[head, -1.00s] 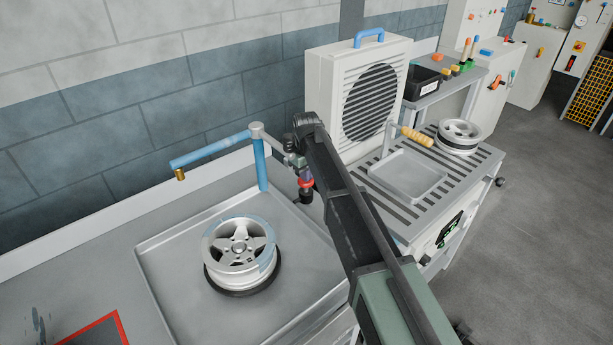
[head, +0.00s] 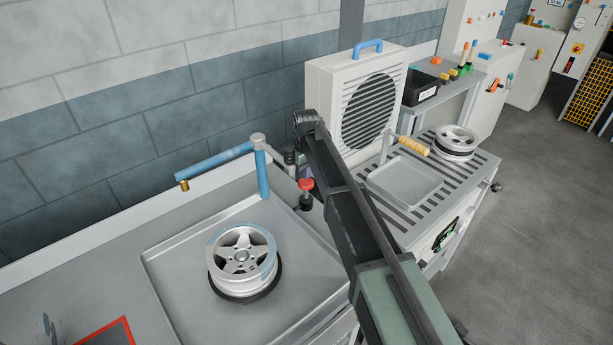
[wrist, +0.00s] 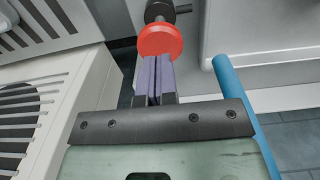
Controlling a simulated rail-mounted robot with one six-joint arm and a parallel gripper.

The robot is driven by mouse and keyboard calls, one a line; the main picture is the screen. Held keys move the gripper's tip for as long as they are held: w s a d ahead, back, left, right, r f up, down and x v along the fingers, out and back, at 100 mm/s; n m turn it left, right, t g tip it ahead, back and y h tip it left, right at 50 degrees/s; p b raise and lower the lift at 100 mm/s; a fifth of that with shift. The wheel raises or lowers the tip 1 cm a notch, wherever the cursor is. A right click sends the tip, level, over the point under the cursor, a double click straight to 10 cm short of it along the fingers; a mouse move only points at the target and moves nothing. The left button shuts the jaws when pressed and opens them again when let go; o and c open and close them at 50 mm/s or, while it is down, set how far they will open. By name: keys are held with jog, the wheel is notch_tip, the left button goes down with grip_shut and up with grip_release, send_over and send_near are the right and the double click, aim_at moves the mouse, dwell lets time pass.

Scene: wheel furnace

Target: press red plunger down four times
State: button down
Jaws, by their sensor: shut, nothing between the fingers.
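The red plunger has a round red cap (head: 306,184) on a dark stem and base, standing upright at the right back of the metal basin. In the wrist view its red cap (wrist: 160,40) is just ahead of my fingertips, with the dark base behind it. My gripper (wrist: 154,61) is shut and empty, its two purple-grey fingers side by side. The tips reach the cap's near edge in that picture; I cannot tell whether they touch. In the head view my gripper is mostly hidden behind my arm, close beside and behind the cap.
A blue swing pipe (head: 262,170) stands just left of the plunger. A silver wheel (head: 242,258) sits in the basin (head: 165,285). To the right are a louvred fan box (head: 345,75), a slatted table with a tray (head: 405,181), and another wheel (head: 456,140).

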aim_at(306, 182)
dwell(0.6)
jog(key=shift+f+b, duration=2.5)
jog(key=shift+b, duration=0.15)
notch_tip(306, 182, up, 5)
jog(key=p, duration=0.5)
jog(key=shift+r, duration=0.1)
jog(key=shift+f+b, duration=2.6)
jog(key=shift+f, duration=0.1)
jog(key=shift+r, duration=0.2)
notch_tip(306, 182, up, 5)
jog(key=p, duration=0.5)
